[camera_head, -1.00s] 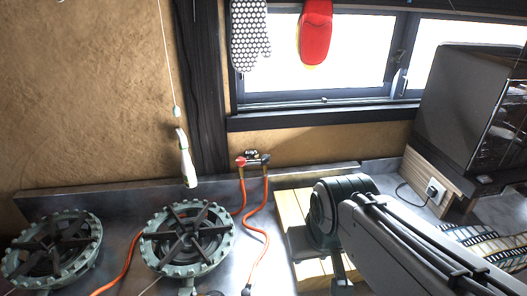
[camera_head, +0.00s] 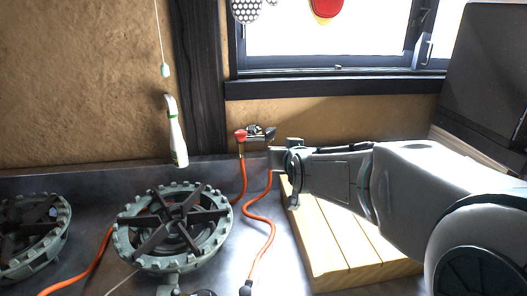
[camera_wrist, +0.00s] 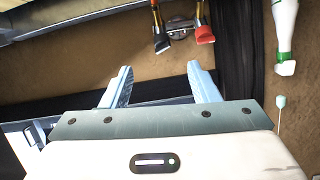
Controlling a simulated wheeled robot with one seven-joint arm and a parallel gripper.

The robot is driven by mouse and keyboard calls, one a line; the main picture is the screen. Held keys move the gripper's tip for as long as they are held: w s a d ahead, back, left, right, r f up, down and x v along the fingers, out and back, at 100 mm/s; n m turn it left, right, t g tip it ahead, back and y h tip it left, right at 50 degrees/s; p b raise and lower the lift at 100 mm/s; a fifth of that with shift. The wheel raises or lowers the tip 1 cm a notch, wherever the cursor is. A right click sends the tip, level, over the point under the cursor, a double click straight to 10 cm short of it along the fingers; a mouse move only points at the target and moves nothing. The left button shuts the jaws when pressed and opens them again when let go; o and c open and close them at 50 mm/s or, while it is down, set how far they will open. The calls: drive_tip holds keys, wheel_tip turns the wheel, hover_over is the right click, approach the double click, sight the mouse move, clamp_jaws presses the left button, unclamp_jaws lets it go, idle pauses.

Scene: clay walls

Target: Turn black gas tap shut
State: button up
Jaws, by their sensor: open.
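The black gas tap (camera_head: 270,134) sits on the right of a small wall fitting, above an orange hose. The red tap (camera_head: 240,135) is on the left of the same fitting. In the wrist view, which looks upside down, the black tap (camera_wrist: 161,43) lies beyond my fingertips and the red tap (camera_wrist: 205,36) is to its right. My gripper (camera_head: 274,158) is just below and right of the black tap in the head view. It is open and empty, with its two fingers apart in the wrist view (camera_wrist: 160,78). The fingers do not touch either tap there.
Orange hoses (camera_head: 262,225) hang from the fitting to the metal counter. A gas burner (camera_head: 122,232) stands left, and a slatted wooden board (camera_head: 335,245) lies below my arm. A white-green lighter (camera_head: 176,140) hangs by the dark post. A dark box (camera_head: 482,80) stands right.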

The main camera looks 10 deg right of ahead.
sight(271, 133)
drive_tip(key=w+f+t+b, duration=0.1)
drive_tip(key=w, duration=0.6)
drive_tip(key=w+f+t+b, duration=0.1)
drive_tip(key=w+b, duration=0.1)
drive_tip(key=w, duration=0.4)
drive_tip(key=w+f+t+b, duration=0.1)
drive_tip(key=w+t+b, duration=0.1)
drive_tip(key=w, duration=0.5)
drive_tip(key=shift+w+f+h, duration=0.3)
drive_tip(key=shift+f, duration=0.1)
drive_tip(key=c, duration=0.9)
